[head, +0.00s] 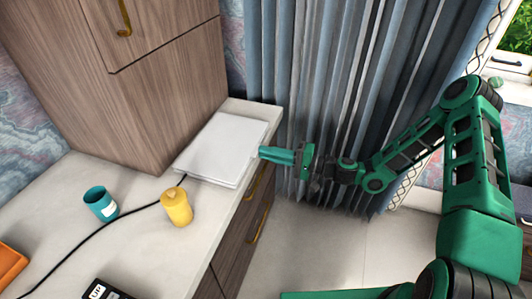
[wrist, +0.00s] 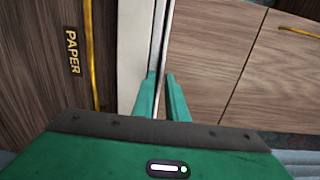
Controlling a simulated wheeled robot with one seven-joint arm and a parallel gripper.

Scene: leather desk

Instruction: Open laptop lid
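The laptop (head: 222,148) is a flat, pale grey-white slab lying closed on the white desk, near its far right corner. My gripper (head: 262,152) reaches in level from the right, its green fingertips at the laptop's right edge. In the wrist view, the two fingers (wrist: 161,78) stand a narrow gap apart, one on each side of the thin lid edge (wrist: 168,35). They look open; I cannot tell whether either touches the lid. The underside of the lid is hidden.
A yellow lidded pot (head: 177,207) and a teal cup (head: 101,204) stand left of the laptop, with a black cable (head: 130,212) between. A wooden cabinet (head: 150,90) rises behind. Drawers with gold handles (head: 258,222) are below the desk edge. Curtains (head: 320,80) hang beyond.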

